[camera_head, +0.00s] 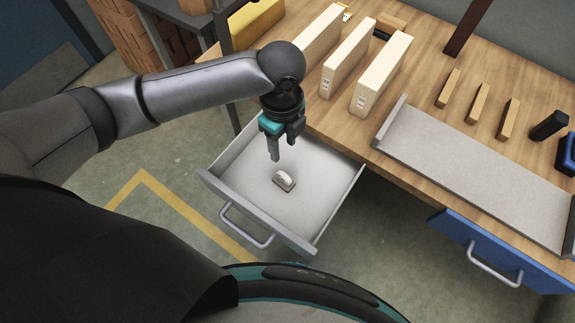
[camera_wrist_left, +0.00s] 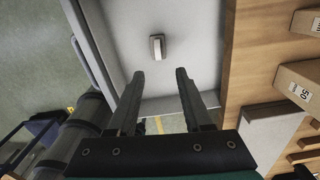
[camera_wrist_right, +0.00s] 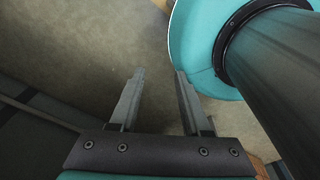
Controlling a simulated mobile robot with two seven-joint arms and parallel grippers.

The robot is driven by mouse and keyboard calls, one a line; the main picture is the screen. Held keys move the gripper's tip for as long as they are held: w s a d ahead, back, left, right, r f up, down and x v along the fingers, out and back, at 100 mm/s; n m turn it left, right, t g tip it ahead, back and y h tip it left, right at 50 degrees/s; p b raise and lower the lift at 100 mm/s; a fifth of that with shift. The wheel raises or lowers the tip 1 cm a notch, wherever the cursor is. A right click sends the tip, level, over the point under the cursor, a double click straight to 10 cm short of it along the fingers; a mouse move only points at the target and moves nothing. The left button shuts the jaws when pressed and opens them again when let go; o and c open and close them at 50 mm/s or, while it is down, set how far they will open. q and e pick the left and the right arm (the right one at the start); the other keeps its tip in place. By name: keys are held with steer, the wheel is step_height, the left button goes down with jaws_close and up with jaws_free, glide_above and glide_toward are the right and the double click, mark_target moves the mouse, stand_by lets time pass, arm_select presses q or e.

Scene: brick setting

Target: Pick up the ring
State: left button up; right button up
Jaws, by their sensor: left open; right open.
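A small pale object that looks like the ring (camera_head: 285,179) stands on a brown base on the floor of an open white drawer (camera_head: 316,205). My left gripper (camera_head: 283,152) is open and empty, pointing down above the drawer, just behind the ring in the head view. In the left wrist view the ring (camera_wrist_left: 157,46) lies ahead of the open fingertips (camera_wrist_left: 159,76), apart from them. My right gripper (camera_wrist_right: 159,76) is open and empty over bare floor, beside my own base; it does not show in the head view.
The wooden table (camera_head: 430,70) stands behind the drawer with several upright pale boxes (camera_head: 382,75), a grey tray (camera_head: 475,170) and small wooden blocks (camera_head: 480,103). A blue drawer (camera_head: 490,250) is at right. The drawer's walls and front panel (camera_head: 258,215) surround the ring.

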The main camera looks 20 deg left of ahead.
arm_select(q)
steer(key=b, duration=0.2)
glide_above(283, 175)
step_height(283, 175, down, 6)
steer(key=shift+r, duration=0.1)
step_height(283, 175, down, 2)
steer(key=shift+f, duration=0.75)
steer(key=shift+f+b, duration=0.35)
steer(key=shift+b, duration=0.1)
step_height(283, 175, down, 4)
steer(key=shift+d+f+b, duration=0.1)
steer(key=shift+f+b, duration=0.1)
steer(key=shift+b, duration=0.55)
arm_select(e)
steer(key=f, duration=0.1)
steer(key=s+f, duration=0.1)
steer(key=f, duration=0.1)
steer(key=s+f, duration=0.1)
steer(key=shift+s+f, duration=0.1)
steer(key=shift+f, duration=0.25)
arm_select(q)
steer(key=shift+r, duration=0.1)
jaws_close()
arm_select(e)
steer(key=shift+s, duration=0.15)
